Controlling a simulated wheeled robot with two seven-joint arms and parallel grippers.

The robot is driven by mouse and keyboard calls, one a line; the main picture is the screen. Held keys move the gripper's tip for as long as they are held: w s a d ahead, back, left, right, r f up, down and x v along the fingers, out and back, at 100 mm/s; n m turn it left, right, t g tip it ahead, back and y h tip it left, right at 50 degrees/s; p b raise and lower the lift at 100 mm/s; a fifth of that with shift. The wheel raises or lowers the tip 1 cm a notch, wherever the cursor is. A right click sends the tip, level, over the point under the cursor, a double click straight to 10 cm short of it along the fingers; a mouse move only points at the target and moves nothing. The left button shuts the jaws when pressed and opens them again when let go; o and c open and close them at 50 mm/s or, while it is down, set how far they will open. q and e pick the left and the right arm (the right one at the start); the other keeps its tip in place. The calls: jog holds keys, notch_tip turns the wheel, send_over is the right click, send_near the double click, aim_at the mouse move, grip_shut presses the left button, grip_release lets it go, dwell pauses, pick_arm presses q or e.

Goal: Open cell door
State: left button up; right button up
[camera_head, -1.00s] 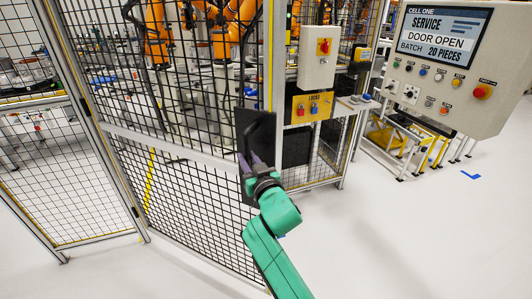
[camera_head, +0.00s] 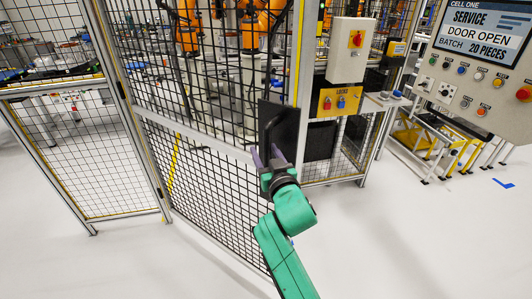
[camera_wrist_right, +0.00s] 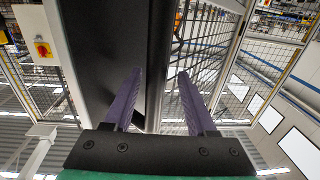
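The cell door (camera_head: 205,130) is a black mesh panel in a light frame. It stands swung out towards me, its near edge clear of the lock post. A black plate (camera_head: 289,122) with a black bar handle (camera_head: 268,132) sits on its near edge. My right gripper (camera_head: 269,155) is at the handle. In the right wrist view, its two purple fingers (camera_wrist_right: 159,72) stand apart on either side of the dark handle bar (camera_wrist_right: 157,60); a gap shows beside the bar. Whether either finger touches it is unclear. My left gripper is not in view.
A lock box with a red knob (camera_head: 352,50) and a yellow LOCKS panel (camera_head: 340,101) are on the post right of the door. A control panel (camera_head: 470,75) at the right reads DOOR OPEN. Orange robot arms (camera_head: 252,25) stand inside. Open floor (camera_head: 400,240) lies to the right.

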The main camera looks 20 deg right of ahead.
jog(key=shift+d, duration=0.1)
jog(key=shift+s+f, duration=0.1)
jog(key=shift+s, duration=0.1)
jog(key=s+b, duration=0.2)
jog(key=s, duration=1.2)
jog(key=shift+s, duration=0.1)
jog(key=shift+c, duration=0.4)
